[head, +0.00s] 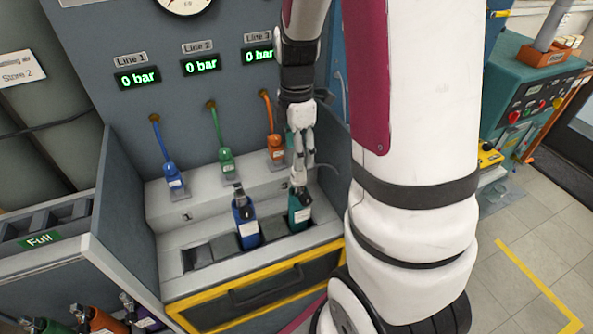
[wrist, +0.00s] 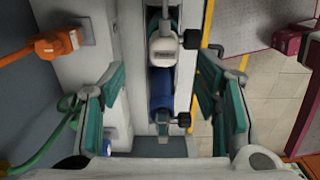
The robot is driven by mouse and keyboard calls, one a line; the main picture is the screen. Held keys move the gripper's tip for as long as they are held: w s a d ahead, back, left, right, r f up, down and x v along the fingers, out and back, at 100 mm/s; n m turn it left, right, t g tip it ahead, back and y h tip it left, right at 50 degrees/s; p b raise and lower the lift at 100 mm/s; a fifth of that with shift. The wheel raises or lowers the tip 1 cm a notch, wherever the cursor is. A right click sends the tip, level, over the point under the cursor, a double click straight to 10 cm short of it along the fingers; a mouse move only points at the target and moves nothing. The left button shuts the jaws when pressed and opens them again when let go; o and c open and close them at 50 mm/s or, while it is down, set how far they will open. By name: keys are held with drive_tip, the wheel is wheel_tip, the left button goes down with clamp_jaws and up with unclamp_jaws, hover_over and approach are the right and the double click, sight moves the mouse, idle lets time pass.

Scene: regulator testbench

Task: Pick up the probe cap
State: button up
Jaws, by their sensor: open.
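In the wrist view my gripper (wrist: 162,75) is open and empty. Its teal-padded fingers stand apart on either side, and the cap lies between and beyond their tips.
A blue cylinder (head: 245,220) stands in the rack left of the teal one, with a dark valve on top. Behind are blue (head: 173,177), green (head: 227,160) and orange (head: 275,147) hose connectors. Side panels and a yellow-edged drawer (head: 255,298) bound the bench.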

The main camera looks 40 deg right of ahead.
drive_tip(key=shift+s+d+f+p, duration=0.1)
drive_tip(key=shift+s+f+p, duration=0.1)
drive_tip(key=shift+f, duration=1.55)
drive_tip(key=shift+s+f+p, duration=0.15)
drive_tip(key=shift+f+p, duration=0.05)
drive_tip(key=shift+f, duration=1.55)
clamp_jaws()
wheel_tip(320, 180, up, 10)
drive_tip(key=shift+r+b, duration=0.1)
drive_tip(key=shift+b, duration=0.2)
drive_tip(key=shift+w, duration=0.1)
